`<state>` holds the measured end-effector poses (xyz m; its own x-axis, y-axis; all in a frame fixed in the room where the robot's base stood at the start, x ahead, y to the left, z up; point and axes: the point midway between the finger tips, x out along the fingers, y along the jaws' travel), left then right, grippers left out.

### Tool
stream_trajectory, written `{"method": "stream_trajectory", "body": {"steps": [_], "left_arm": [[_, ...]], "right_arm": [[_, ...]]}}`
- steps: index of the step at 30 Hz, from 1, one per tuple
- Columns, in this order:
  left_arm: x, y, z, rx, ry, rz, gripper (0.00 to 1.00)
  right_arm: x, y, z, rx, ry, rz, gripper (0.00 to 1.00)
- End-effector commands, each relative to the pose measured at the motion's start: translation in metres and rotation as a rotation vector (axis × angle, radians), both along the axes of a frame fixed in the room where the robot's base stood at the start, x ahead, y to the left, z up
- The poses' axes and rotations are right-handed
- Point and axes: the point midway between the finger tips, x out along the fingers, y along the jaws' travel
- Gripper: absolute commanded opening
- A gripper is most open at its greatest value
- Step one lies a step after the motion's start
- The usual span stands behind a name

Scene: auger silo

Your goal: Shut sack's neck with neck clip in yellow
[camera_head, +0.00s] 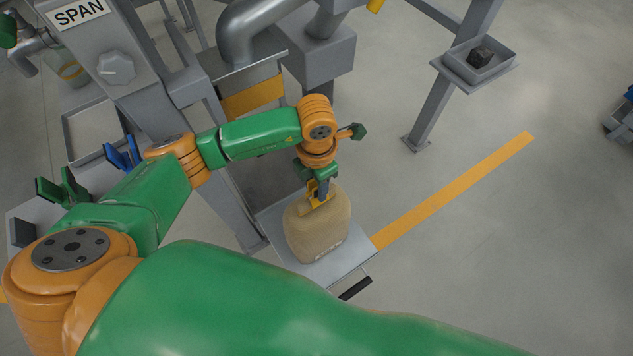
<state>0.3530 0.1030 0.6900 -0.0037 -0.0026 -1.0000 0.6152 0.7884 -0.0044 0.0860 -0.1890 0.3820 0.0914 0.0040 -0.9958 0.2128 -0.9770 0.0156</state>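The tan sack (318,228) stands upright on a grey plate (348,258) in the middle of the view. The yellow neck clip (313,203) is at the top of the sack, at its neck. My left gripper (322,188) points down over the sack and is shut on the yellow clip. The gripper and clip hide most of the neck, so I cannot tell whether the clip's jaws are closed around it. My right gripper is not in view.
A grey machine frame (178,85) with a "SPAN" label and dial rises behind my arm. A small tray (510,66) on a post stands upper right.

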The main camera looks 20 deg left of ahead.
Motion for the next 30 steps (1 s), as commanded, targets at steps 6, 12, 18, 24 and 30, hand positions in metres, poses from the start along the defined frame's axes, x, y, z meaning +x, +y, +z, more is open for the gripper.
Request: {"method": "stream_trajectory", "body": {"steps": [6,12,18,24,30], "left_arm": [[0.0,0.0,0.0,0.0,0.0,0.0,0.66],[0.0,0.0,0.0,0.0,0.0,0.0,0.77],[0.001,0.0,0.009,0.0,-0.002,-0.001,0.77],[0.001,0.0,0.052,0.0,-0.005,-0.001,0.77],[0.0,0.0,0.071,0.001,-0.001,0.0,0.77]], "right_arm": [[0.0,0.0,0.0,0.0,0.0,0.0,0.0],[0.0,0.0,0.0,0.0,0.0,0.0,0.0],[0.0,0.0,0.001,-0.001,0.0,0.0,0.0],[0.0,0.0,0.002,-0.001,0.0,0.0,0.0],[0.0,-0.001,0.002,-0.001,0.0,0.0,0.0]]}}
